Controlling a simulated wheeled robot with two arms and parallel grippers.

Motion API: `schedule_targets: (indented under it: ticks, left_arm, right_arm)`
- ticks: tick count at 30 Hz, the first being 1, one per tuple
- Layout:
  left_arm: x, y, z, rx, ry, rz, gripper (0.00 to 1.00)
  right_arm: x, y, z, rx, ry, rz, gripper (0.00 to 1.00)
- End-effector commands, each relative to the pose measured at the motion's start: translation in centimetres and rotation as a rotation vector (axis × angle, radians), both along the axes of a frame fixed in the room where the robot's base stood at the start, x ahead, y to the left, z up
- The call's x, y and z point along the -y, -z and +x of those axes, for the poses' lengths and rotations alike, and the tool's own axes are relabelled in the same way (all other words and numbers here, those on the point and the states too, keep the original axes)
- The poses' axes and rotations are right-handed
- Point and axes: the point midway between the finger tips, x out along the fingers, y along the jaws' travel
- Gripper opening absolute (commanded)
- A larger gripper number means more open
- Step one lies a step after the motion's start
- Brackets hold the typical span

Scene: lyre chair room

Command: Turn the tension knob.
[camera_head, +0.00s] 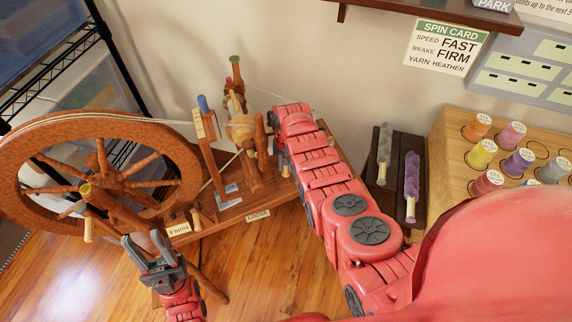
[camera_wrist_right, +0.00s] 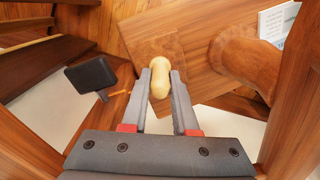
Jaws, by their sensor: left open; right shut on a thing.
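The spinning wheel has a large brown wheel (camera_head: 100,125) at the left and a wooden base (camera_head: 230,208) with posts and a flyer. A pale wooden knob (camera_wrist_right: 159,84) sits at the end of the wooden base in the right wrist view. My right gripper (camera_wrist_right: 163,75) has its two grey fingers on either side of this knob and is shut on it. In the head view my red right arm hides that gripper. My left gripper (camera_head: 146,245) is open and empty in front of the wheel, low in the head view.
A spin card (camera_head: 447,47) on the wall reads fast, firm, heather. A "LOOSE" label (camera_head: 258,215) is on the base's front edge. A dark rack (camera_head: 397,175) with yarn rolls and a wooden board (camera_head: 460,150) of coloured spools stand at the right.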

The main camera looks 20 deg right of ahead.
Motion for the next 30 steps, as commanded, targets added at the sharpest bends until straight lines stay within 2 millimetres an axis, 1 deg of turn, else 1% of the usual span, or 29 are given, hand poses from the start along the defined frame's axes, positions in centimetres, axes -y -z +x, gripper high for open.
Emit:
schedule_targets:
  ticks: [3,10,15,26,27,29,30]
  left_arm:
    - [0.00,-0.16,0.00,0.000,0.000,0.000,0.45]
    - [0.00,-0.26,-0.01,0.000,0.000,0.000,0.45]
    - [0.00,-0.27,0.00,0.000,0.000,0.000,0.45]
    - [0.00,-0.26,-0.01,0.000,0.000,0.000,0.45]
    - [0.00,-0.26,-0.01,0.000,0.000,0.000,0.45]
    - [0.00,-0.26,0.00,0.000,0.000,0.000,0.45]
    - [0.00,-0.26,-0.01,0.000,0.000,0.000,0.45]
  right_arm:
    - [-0.03,-0.13,0.04,0.001,0.068,0.000,0.00]
    - [-0.01,-0.07,0.06,0.002,0.162,-0.001,0.00]
    - [-0.03,-0.06,0.10,0.003,0.191,0.000,0.00]
    - [-0.02,-0.04,0.10,0.003,0.196,0.000,0.00]
    - [-0.01,-0.04,0.09,0.003,0.196,0.000,0.29]
    - [-0.01,-0.04,0.09,0.003,0.195,0.000,0.40]
    - [-0.01,-0.03,0.08,0.003,0.195,0.000,0.47]
